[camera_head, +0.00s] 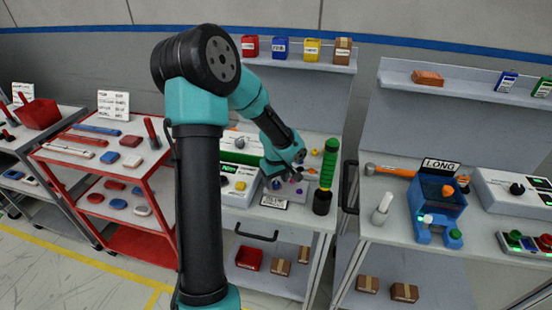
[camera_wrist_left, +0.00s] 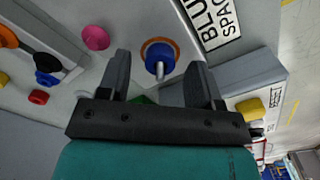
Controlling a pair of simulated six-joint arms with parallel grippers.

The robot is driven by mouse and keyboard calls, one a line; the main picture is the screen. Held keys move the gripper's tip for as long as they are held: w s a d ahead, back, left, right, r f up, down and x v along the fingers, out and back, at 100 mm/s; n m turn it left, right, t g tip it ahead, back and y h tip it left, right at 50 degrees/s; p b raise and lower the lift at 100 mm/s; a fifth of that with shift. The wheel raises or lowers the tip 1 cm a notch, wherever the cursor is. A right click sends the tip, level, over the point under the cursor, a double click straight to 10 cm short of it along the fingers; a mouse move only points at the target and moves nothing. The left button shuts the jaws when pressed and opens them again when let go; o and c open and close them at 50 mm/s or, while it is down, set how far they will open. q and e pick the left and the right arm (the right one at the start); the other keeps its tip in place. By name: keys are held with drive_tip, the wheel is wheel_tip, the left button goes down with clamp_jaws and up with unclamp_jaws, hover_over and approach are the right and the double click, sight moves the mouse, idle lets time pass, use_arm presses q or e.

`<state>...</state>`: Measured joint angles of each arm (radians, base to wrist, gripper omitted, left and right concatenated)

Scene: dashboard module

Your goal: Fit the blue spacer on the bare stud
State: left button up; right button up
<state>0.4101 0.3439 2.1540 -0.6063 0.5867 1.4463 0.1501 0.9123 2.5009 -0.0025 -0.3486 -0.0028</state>
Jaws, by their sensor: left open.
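In the left wrist view a round blue spacer (camera_wrist_left: 159,57) sits on the light panel inside an orange ring (camera_wrist_left: 147,47). A grey stud (camera_wrist_left: 159,71) shows at its middle, with the blue around it. A card lettered "BLUE SPAC..." (camera_wrist_left: 213,22) lies beside it. My left gripper (camera_wrist_left: 158,68) is open, with one finger on each side of the blue spacer in this view; contact cannot be told. In the head view my left gripper (camera_head: 289,167) is low over the middle bench, and the spacer is too small there to tell. My right gripper is not in view.
A yellow button (camera_wrist_left: 250,108) is to the right. In the head view a green-handled tool (camera_head: 328,165) stands close right of my gripper.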

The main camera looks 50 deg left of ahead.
use_arm(q)
wheel_tip(320, 180, up, 17)
drive_tip(key=shift+f, duration=0.15)
idle(1.0)
